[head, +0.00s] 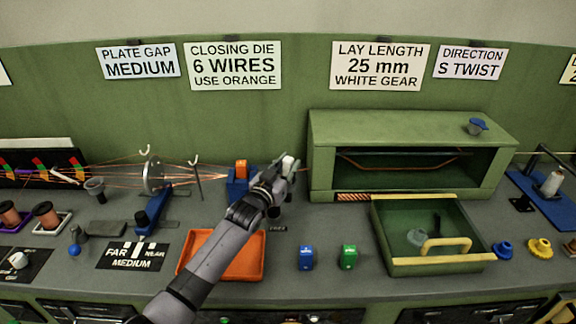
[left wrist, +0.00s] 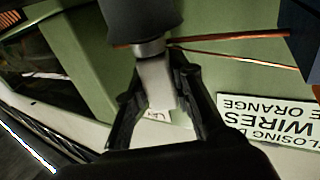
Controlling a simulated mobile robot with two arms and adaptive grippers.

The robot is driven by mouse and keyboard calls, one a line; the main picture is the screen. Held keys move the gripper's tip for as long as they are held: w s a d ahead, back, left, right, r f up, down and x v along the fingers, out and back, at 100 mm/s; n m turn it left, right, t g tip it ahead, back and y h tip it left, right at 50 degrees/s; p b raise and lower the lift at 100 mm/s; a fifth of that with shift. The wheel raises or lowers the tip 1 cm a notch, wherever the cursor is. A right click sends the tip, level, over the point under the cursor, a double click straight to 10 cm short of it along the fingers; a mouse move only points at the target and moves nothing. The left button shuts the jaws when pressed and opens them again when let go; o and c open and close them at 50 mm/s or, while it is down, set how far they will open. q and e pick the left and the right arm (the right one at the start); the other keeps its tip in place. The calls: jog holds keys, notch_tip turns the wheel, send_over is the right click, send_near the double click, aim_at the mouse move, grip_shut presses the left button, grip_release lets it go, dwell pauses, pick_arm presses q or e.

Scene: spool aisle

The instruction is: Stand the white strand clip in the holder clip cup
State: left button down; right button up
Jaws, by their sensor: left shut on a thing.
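My left gripper (head: 284,172) is over the bench, just right of the blue stand (head: 240,186) with the orange block. It is shut on a white piece, which I take as the white strand clip (head: 289,163). In the left wrist view, the clip (left wrist: 155,82) sits between the two dark fingers of the gripper (left wrist: 160,95). One end of the clip meets a dark round part (left wrist: 143,18) with a pale metal ring. I cannot tell whether this part is the holder clip cup, or whether the clip is inside it or only lined up. My right gripper is not in view.
A green open-fronted housing (head: 325,150) stands right of the gripper. A green tray with yellow edges (head: 385,235) is in front of it. An orange tray (head: 262,268) lies under my left arm. Copper wires (head: 205,176) run from the left toward the blue stand.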

pick_arm(q)
jog(key=c, duration=1.7)
grip_release()
jog(key=o, duration=0.4)
jog(key=shift+s, duration=0.1)
jog(key=v, duration=1.2)
